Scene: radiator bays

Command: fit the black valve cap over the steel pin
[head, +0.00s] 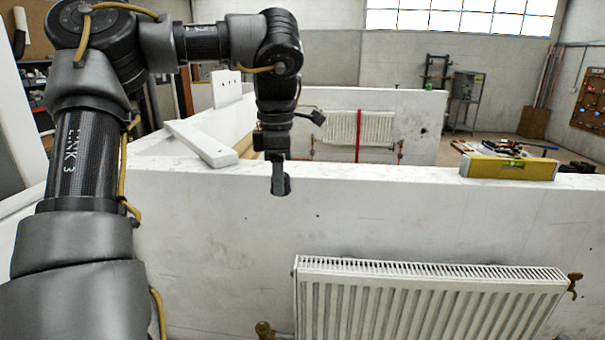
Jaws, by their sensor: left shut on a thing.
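My left gripper (280,184) points straight down in front of the white partition, just below its top edge. It is shut on a small dark thing at its fingertips, which looks like the black valve cap (287,186); the fingers hide most of it. A brass valve (265,329) sits at the lower left end of the near white radiator (425,300), well below the gripper and cut by the picture's bottom edge. Another brass fitting (574,285) is at its right end. I cannot make out the steel pin. My right gripper is not in view.
The white partition (400,215) crosses the view behind the near radiator. A yellow spirit level (509,168) lies on its top edge at right. A loose white board (200,143) lies left of the gripper. A second radiator (345,127) hangs farther back. The space above the near radiator is clear.

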